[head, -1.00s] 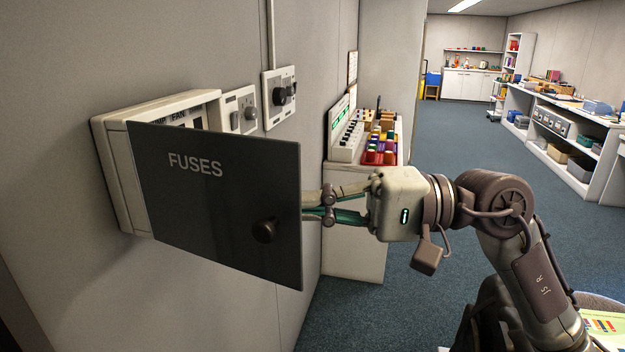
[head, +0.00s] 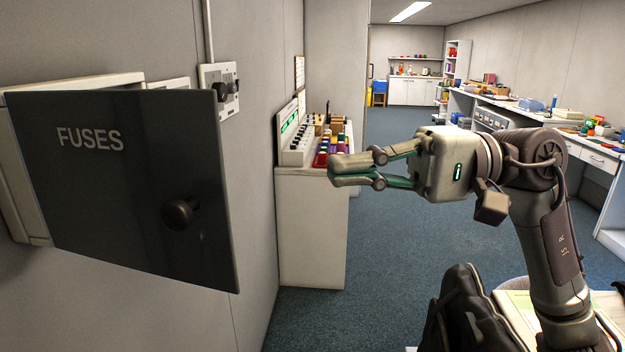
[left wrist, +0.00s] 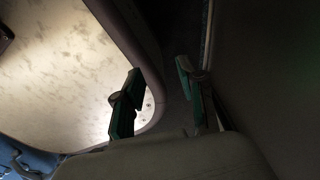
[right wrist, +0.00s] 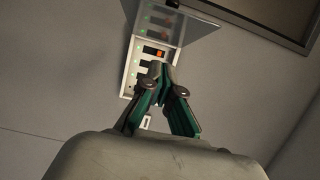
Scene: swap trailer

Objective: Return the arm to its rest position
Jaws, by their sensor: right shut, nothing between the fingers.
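My right gripper (head: 345,170) is shut and empty in the head view. It is held in the air to the right of the open dark FUSES door (head: 130,190), clear of it. The right wrist view shows its fingertips (right wrist: 164,78) together, in front of a white panel (right wrist: 143,65) with several green lights, an orange piece and a dark see-through plate over its top. My left gripper (left wrist: 158,100) shows only in the left wrist view, with its fingers apart and nothing seen between them.
The fuse box (head: 22,170) hangs on the left wall behind its door. A white cabinet (head: 310,230) with coloured blocks and a console on top stands beyond the gripper. A long workbench (head: 585,150) runs along the right. Blue floor (head: 390,250) between them is open.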

